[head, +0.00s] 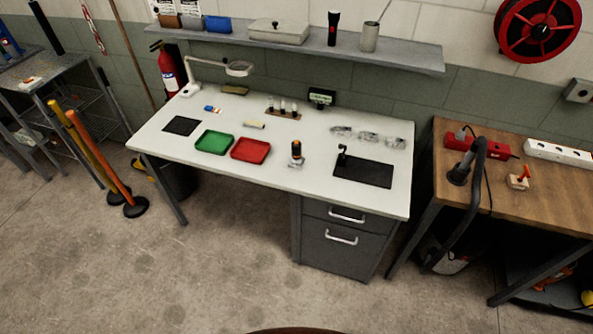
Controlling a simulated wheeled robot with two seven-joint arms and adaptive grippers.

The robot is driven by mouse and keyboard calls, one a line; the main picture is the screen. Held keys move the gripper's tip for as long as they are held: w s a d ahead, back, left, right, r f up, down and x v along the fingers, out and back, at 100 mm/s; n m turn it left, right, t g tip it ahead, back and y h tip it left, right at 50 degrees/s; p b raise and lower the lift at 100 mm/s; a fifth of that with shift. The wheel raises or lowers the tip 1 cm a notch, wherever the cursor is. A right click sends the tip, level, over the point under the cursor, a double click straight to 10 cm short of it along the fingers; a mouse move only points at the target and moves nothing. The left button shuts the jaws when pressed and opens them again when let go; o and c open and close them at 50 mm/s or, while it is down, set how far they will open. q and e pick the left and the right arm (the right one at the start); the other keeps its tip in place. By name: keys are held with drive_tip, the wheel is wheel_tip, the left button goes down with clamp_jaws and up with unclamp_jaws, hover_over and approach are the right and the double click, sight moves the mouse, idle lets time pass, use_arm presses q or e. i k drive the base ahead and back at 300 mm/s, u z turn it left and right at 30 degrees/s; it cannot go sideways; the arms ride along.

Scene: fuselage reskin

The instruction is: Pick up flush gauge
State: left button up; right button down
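I cannot tell for certain which item is the flush gauge. A small upright device with an orange band and dark base (296,154) stands on the white workbench (310,197), right of the red tray (250,150). A small black upright instrument (342,155) stands at the left edge of a black mat (372,172). A dark box with a greenish display (321,97) stands at the bench's back. Neither of my grippers is in view.
A green tray (214,141), clear safety glasses (369,137) and a magnifier lamp (238,69) are on the bench. A shelf (400,53) hangs above its back. A wooden table (548,190) stands at right. Orange and yellow posts (97,153) stand at left. The floor in front is clear.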

sight(295, 148)
drive_tip(key=z, duration=0.55)
drive_tip(key=i, duration=1.15)
drive_tip(key=u, duration=0.2)
